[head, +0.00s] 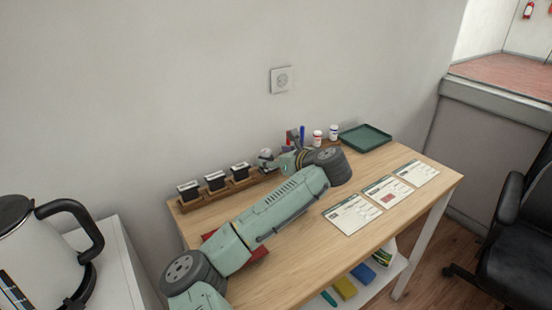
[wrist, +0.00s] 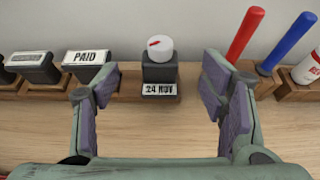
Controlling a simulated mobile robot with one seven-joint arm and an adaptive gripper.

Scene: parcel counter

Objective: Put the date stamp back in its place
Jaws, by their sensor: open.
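The date stamp (wrist: 159,72) has a dark grey body, a white round knob with a red mark, and a "24 NOV" plate low on its front. In the wrist view it stands upright at the wooden rack (wrist: 127,88), right of the PAID stamp (wrist: 88,62). How deep it sits in the rack is hidden. My gripper (wrist: 160,92) is open, with one finger on each side of the stamp and clear gaps to both. In the head view my gripper (head: 281,152) is at the rack, and my arm hides part of the table.
A red marker (wrist: 245,34) and a blue marker (wrist: 288,42) stand right of my right finger, by a white bottle (wrist: 308,68). A green tray (head: 365,138) and several printed cards (head: 385,191) lie to the right. Something red (head: 257,253) shows beneath my arm.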

